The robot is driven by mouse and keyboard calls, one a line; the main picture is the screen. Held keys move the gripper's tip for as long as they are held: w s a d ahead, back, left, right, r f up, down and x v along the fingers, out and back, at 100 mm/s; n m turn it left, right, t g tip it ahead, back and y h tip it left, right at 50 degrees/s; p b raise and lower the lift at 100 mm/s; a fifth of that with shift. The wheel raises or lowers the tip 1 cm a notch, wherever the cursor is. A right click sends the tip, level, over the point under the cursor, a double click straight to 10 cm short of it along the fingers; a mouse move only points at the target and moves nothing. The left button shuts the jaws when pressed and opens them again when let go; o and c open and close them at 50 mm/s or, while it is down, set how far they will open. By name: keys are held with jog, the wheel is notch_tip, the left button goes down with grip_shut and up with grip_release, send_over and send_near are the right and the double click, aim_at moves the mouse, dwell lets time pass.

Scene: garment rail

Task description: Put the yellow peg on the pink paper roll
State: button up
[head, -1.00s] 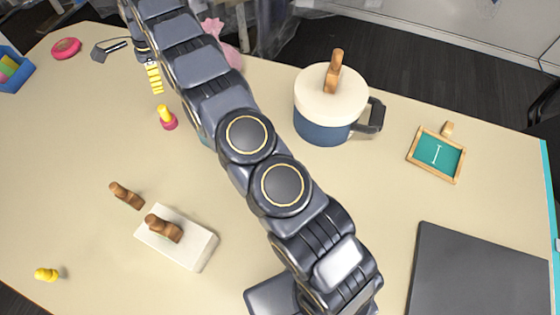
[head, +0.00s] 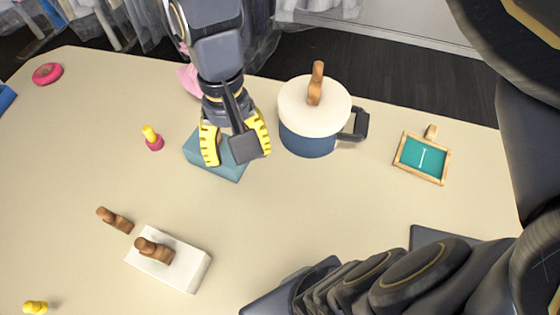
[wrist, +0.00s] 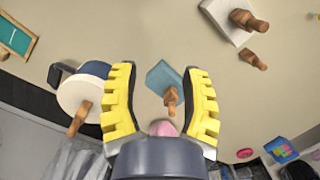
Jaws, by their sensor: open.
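A yellow peg (head: 150,132) sits upright on a small pink-magenta base (head: 155,144) left of my gripper in the head view; whether that base is a paper roll is unclear. Another yellow peg (head: 35,307) is at the front left. A pink ring-shaped roll (head: 47,73) lies at the back left and also shows in the wrist view (wrist: 245,152). My gripper (head: 236,143) is open above a teal block (head: 228,170). In the wrist view a brown peg (wrist: 170,97) on that block shows between the open fingers, apart from them.
A blue pot (head: 307,138) with a cream lid and brown peg stands right of my gripper. A white block (head: 190,270) with a brown peg is at front; another brown peg (head: 114,220) is beside it. A framed green board (head: 422,158) lies right.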

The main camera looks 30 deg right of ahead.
jog(key=s+d+f+n, duration=0.1)
jog(key=s+d+n, duration=0.1)
jog(key=s, duration=0.8)
jog(key=shift+d+f+n+h, duration=0.15)
jog(key=shift+f+n+h, duration=0.15)
jog(key=shift+n, duration=0.1)
